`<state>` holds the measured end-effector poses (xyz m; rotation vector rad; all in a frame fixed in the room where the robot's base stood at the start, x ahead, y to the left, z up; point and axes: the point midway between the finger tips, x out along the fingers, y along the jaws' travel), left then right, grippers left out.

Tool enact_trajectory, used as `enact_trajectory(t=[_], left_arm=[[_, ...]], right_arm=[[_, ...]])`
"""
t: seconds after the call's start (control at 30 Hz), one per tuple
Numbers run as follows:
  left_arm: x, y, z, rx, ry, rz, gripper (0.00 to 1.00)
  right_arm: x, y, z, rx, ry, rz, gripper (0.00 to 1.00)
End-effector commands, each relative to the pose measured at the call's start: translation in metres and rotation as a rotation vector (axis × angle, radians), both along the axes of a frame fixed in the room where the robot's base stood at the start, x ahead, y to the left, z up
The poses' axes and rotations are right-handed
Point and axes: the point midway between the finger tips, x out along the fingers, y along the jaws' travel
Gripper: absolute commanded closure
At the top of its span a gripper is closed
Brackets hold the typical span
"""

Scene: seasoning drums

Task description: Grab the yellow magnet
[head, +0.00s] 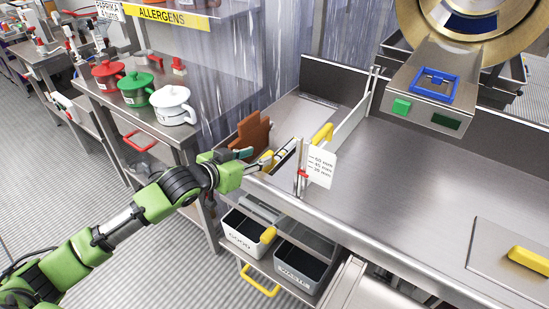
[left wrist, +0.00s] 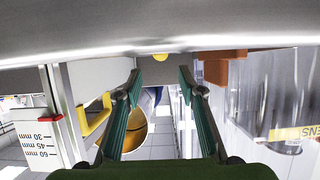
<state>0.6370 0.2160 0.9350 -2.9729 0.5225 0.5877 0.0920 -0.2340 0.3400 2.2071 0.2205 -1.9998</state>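A small yellow disc, which looks like the yellow magnet (left wrist: 160,57), sits on a grey metal surface in the left wrist view. It lies beyond and between my open fingertips, apart from both. In the head view a yellow patch (head: 267,158) shows by the fingers at the counter's left end; I cannot tell its full shape. My left gripper (head: 259,158) reaches in there from the left. In the left wrist view the left gripper (left wrist: 160,78) has its two teal fingers spread with nothing between them. My right gripper is not in view.
A white gauge card (head: 320,167) with a red marker stands right of the gripper, near a yellow handle (head: 322,133). A brown block (head: 250,134) is behind it. Bins (head: 245,233) sit below the counter. Red, green and white pots (head: 173,105) stand left. The counter's middle is clear.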

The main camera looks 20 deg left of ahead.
Motion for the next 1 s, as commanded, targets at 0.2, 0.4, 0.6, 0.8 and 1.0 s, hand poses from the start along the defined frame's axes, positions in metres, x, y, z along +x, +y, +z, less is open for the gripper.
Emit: enact_trajectory(t=[0.2,0.4,0.6,0.8,1.0], left_arm=[[0.027,-0.01,-0.011,-0.001,-0.001,-0.001,0.64],[0.035,-0.012,-0.016,0.001,0.001,0.0,0.64],[0.055,-0.018,-0.026,0.0,0.0,0.0,0.64],[0.072,-0.024,-0.035,0.0,0.0,0.0,0.64],[0.076,-0.025,-0.038,0.001,0.001,0.0,0.64]], right_arm=[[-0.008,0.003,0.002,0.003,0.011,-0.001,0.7],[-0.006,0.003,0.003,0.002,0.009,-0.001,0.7],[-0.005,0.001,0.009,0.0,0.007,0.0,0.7],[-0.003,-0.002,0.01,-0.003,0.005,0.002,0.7],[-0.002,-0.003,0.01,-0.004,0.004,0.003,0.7]])
